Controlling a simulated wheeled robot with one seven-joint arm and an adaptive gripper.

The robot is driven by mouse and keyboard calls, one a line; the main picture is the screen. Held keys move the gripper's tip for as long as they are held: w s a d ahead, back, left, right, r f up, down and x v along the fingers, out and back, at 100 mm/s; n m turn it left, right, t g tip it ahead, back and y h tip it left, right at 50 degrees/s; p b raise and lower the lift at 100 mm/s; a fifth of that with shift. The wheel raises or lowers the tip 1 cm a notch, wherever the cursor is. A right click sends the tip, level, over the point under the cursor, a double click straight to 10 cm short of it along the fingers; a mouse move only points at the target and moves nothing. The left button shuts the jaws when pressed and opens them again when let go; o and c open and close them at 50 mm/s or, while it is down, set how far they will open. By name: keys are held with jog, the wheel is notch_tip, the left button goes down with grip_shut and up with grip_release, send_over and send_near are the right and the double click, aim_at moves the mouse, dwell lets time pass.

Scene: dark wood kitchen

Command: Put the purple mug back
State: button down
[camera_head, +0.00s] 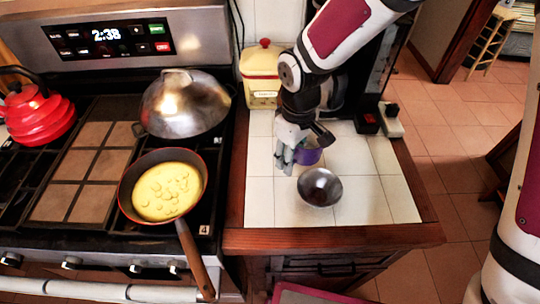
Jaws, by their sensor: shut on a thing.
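The purple mug (309,153) is on or just above the white tiled counter, right of the stove. My gripper (288,158) reaches down from above at the mug's left side and is shut on it. The fingers and wrist hide part of the mug. I cannot tell whether the mug's base touches the tiles.
A metal bowl (320,187) sits just in front of the mug. A yellow canister (262,75) with a red lid stands behind. A frying pan (163,187), a metal lid (185,103) and a red kettle (37,115) are on the stove. Front counter tiles are clear.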

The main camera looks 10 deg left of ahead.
jog(key=s+a+n+b, duration=0.1)
jog(key=s+a+n, duration=0.1)
jog(key=s, duration=0.2)
jog(key=s+a+f+n+b, duration=0.1)
jog(key=s+a+n, duration=0.1)
jog(key=s, duration=0.3)
jog(key=s+a+f+n, duration=0.1)
jog(key=s+n, duration=0.3)
jog(key=shift+s+a+f+b, duration=0.2)
jog(key=shift+s+a+b, duration=0.1)
jog(key=shift+a+b, duration=0.1)
jog(key=w, duration=0.5)
jog(key=w+f+p, duration=0.1)
jog(key=w, duration=0.9)
jog(key=shift+w+a+f, duration=0.25)
jog(key=shift+w+a, duration=0.1)
jog(key=shift+a, duration=0.05)
jog(key=shift+f+p, duration=0.5)
jog(key=shift+f, duration=1.25)
jog(key=shift+f, duration=0.1)
jog(key=c, duration=1)
grip_release()
jog(key=shift+s, duration=0.1)
jog(key=shift+c, duration=0.2)
notch_tip(320, 180, up, 12)
jog(key=b, duration=0.1)
